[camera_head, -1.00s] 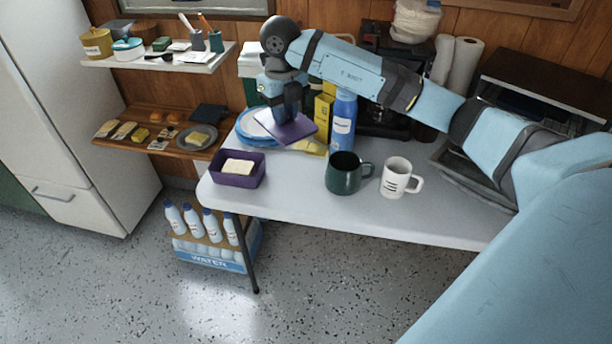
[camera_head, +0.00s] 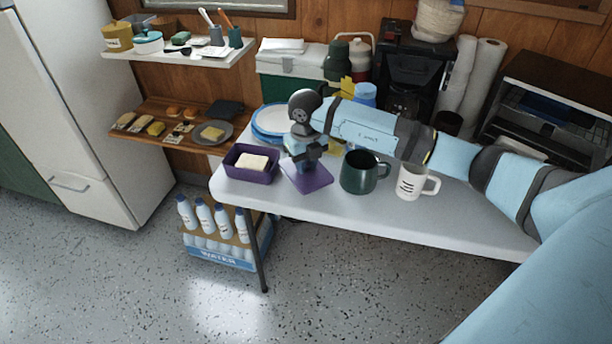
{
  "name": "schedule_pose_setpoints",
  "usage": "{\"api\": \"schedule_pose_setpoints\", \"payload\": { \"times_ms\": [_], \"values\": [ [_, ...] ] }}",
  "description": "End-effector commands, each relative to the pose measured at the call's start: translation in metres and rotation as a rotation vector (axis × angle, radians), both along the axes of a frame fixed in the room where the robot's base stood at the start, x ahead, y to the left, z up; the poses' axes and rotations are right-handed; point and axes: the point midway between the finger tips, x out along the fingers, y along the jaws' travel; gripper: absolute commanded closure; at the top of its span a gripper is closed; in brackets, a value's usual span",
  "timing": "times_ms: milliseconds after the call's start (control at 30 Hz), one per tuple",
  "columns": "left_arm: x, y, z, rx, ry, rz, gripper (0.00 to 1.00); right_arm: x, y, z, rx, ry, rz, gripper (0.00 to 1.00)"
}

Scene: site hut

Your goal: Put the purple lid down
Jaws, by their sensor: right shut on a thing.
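The purple lid (camera_head: 309,179) is a flat square held low over the white table (camera_head: 425,222), near its front edge. I cannot tell whether it touches the tabletop. My right gripper (camera_head: 304,163) points down and is shut on the lid from above; its fingertips are partly hidden. The purple box (camera_head: 249,175) stands open just left of the lid, with a pale yellow block (camera_head: 252,162) inside. My left gripper is not in view.
A dark green mug (camera_head: 360,173) stands close to the right of the lid, and a white mug (camera_head: 412,182) beyond it. Blue-rimmed plates (camera_head: 270,122) are stacked behind. A green and white cooler (camera_head: 291,66) and a blue bottle stand at the back. The table's front right is clear.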

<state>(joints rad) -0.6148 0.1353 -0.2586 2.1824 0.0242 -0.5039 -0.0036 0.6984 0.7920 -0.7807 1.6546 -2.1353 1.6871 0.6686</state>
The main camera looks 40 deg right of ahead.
Motion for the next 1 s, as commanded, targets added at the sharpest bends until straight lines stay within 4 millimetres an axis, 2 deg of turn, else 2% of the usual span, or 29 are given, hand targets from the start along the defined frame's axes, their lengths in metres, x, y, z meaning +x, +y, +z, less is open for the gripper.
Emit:
{"api": "schedule_pose_setpoints", "payload": {
  "times_ms": [300, 667, 700, 800, 1000],
  "values": [
    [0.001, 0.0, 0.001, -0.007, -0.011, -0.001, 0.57, -0.001, 0.0, -0.041, 0.0, 0.003, 0.001, 1.0],
    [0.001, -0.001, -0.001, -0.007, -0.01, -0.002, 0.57, 0.0, 0.0, -0.045, 0.0, 0.001, 0.0, 1.0],
    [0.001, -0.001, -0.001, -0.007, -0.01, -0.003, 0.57, 0.0, 0.0, -0.045, 0.0, 0.001, 0.0, 0.74],
    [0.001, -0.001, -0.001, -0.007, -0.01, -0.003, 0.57, 0.0, 0.0, -0.044, 0.0, 0.001, 0.0, 0.53],
    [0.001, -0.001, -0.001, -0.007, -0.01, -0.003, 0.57, 0.0, 0.0, -0.044, 0.0, 0.001, 0.001, 0.53]
  ]
}}
